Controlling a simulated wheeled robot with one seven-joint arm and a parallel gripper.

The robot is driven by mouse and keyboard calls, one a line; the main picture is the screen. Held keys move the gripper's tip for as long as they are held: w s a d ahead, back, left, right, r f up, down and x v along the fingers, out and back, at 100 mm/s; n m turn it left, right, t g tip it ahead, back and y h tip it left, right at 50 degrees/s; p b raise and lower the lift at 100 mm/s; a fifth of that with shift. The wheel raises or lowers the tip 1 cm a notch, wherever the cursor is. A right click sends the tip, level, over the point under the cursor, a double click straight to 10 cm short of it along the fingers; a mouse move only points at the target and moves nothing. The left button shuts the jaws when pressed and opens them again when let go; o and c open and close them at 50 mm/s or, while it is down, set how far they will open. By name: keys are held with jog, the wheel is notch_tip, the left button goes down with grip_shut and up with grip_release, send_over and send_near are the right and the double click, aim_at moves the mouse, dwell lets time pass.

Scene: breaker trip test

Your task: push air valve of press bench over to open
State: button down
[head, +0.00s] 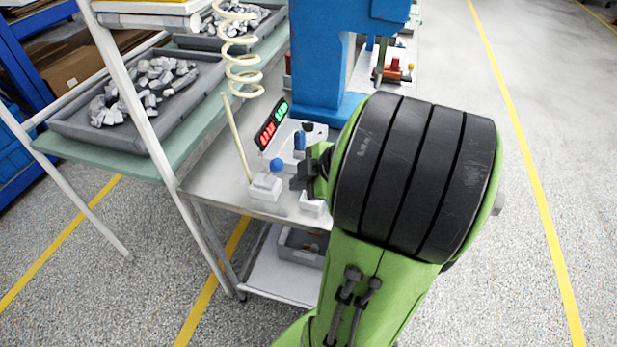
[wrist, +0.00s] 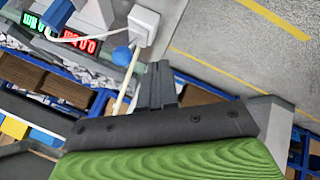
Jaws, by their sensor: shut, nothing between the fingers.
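The air valve (head: 266,187) is a small white box near the front left edge of the press bench (head: 228,180), with a cream hose rising from it. Its lever ends in a blue ball knob (head: 277,165). The wrist view also shows the valve box (wrist: 143,24) and the blue knob (wrist: 122,56), beyond my fingertips. My gripper (head: 299,183) is shut and empty, just right of the knob in the head view; my arm partly hides it. In the wrist view, its dark fingers (wrist: 157,72) are together, and a gap to the knob appears.
A display with red and green digits (head: 272,124) and a blue press (head: 318,70) stand behind the valve. A white post (head: 135,95) and a green table with grey trays (head: 175,110) are at left. Floor at right is clear.

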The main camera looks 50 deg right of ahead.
jog(key=w+d+f, duration=0.1)
jog(key=w+f, duration=0.1)
jog(key=w, duration=0.4)
jog(key=shift+d+f, duration=0.15)
jog(key=shift+f, duration=0.15)
jog(key=shift+w+r+g+p, duration=0.2)
jog(key=shift+r+g+p, duration=0.1)
jog(key=shift+p, duration=0.2)
jog(key=shift+w+a+r+h+p, duration=0.15)
jog(key=shift+w+a+h+p, duration=0.05)
jog(key=shift+a+h+p, duration=0.1)
jog(key=w+a+r+n+g+h+p, duration=0.1)
jog(key=w+a+g+h+p, duration=0.3)
jog(key=w+g+p, duration=0.4)
jog(key=g+p, duration=0.1)
jog(key=p, duration=0.6)
jog(key=shift+w+r, duration=0.15)
jog(key=shift+w, duration=0.1)
